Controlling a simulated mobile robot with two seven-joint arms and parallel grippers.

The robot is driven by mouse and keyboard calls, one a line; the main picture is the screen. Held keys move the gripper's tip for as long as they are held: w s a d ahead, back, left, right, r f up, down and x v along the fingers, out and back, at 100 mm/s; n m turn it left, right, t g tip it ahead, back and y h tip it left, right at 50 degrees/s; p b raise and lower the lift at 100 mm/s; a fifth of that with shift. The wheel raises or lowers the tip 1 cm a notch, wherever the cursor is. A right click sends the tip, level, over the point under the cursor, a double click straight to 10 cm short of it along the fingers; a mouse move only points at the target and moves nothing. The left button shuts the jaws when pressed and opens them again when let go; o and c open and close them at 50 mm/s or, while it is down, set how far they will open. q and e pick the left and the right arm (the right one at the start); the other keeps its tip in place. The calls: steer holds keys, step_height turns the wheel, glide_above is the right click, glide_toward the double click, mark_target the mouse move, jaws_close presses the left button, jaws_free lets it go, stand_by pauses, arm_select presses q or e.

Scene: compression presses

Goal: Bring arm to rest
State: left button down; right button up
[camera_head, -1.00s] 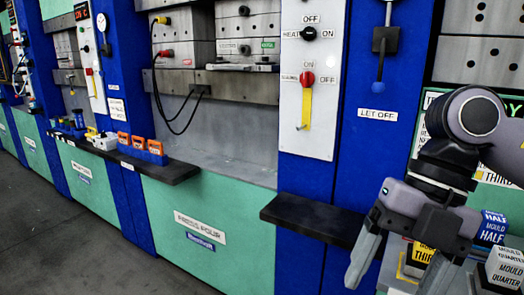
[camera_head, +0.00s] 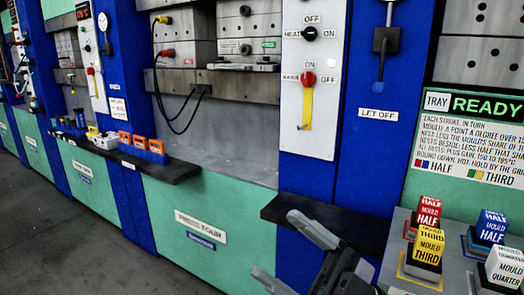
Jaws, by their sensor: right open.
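My right gripper (camera_head: 294,256) is low in the head view, below and in front of the dark ledge of the blue panel. Its two grey fingers are spread apart with nothing between them. The wrist behind it runs off the bottom edge. My left gripper is out of view.
A grey tray (camera_head: 398,250) at the lower right holds mould blocks: red half (camera_head: 424,214), yellow third (camera_head: 427,246), blue half (camera_head: 488,230) and white quarter (camera_head: 506,264). A dark ledge (camera_head: 325,222) juts out beside the gripper. Dark floor (camera_head: 110,255) is clear at lower left.

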steer(key=w+d+f+m+t+h, duration=0.2)
steer(key=d+f+m+t+h, duration=0.3)
steer(key=f+m+h, duration=0.4)
steer(key=w+d+f+m+t+h, duration=0.1)
steer(key=d+f+m+t+h, duration=0.5)
steer(key=f, duration=0.5)
steer(key=s+d+f+m+g+h, duration=0.2)
steer(key=s+f+g+h, duration=0.15)
steer(key=s+f, duration=0.4)
steer(key=s+d+f+m+g+h, duration=0.25)
steer(key=s+f+g, duration=0.25)
steer(key=f, duration=0.6)
step_height(320, 180, up, 10)
steer(key=d+p, duration=0.1)
steer(key=p, duration=1.1)
steer(key=shift+s+h+p, duration=0.35)
steer(key=shift+h, duration=0.05)
steer(key=shift+d+r+t, duration=0.1)
steer(key=shift+t, duration=0.15)
